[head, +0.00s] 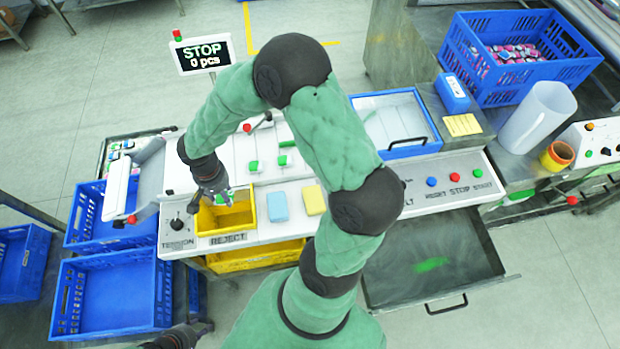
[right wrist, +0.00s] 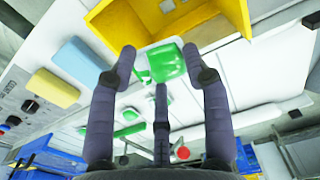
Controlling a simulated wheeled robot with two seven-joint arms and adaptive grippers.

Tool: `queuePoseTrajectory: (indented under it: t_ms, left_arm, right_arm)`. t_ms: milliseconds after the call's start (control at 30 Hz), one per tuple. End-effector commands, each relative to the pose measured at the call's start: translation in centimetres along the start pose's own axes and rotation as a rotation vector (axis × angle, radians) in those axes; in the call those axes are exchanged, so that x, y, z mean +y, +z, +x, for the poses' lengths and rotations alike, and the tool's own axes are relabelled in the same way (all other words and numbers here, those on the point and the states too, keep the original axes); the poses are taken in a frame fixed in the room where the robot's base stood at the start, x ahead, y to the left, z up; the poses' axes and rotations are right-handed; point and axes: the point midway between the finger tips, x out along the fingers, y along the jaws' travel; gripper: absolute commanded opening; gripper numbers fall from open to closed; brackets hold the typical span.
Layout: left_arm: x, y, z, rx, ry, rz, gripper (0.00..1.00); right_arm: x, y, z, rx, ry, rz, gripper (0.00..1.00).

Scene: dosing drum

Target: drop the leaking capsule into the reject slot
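The yellow reject slot (head: 238,219) is an open bin behind the REJECT label; its wall also shows in the right wrist view (right wrist: 130,25). A small pale and green item (right wrist: 167,6), which looks like the capsule, shows inside the slot at the top edge of the right wrist view. My right gripper (head: 220,194) is over the slot's far left side. In the right wrist view its fingers (right wrist: 160,60) are spread, and nothing is clearly held; a green block (right wrist: 172,66) appears behind them. My left gripper (head: 204,327) is at the bottom left, its fingers too small to judge.
A blue sponge-like block (head: 277,207) and a yellow one (head: 314,200) lie right of the slot. Blue crates (head: 105,330) stand at the left. An open drawer (head: 470,235) with a green smear is at the lower right. A sign (head: 202,53) reads STOP, 0 pcs.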

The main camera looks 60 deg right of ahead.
Motion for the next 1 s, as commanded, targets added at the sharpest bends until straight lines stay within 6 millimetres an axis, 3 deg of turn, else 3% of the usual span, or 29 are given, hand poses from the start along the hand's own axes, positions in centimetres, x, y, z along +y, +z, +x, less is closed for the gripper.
queuePoseTrajectory:
  t_ms: [33,67,533,1000]
  left_arm:
    - [0.0,0.0,0.0,0.0,0.0,0.0,0.4]
    - [0.0,0.0,0.0,0.0,0.0,0.0,0.4]
    - [0.0,0.0,0.0,0.0,0.0,0.0,0.4]
    - [0.0,0.0,0.0,0.0,0.0,0.0,0.4]
  right_arm:
    - [0.0,0.0,0.0,0.0,0.0,0.0,0.67]
    - [0.0,0.0,0.0,0.0,0.0,0.0,0.75]
    - [0.0,0.0,-0.9,0.001,-0.001,0.001,0.75]
    - [-0.1,0.0,-9.4,0.002,-0.003,-0.001,0.75]
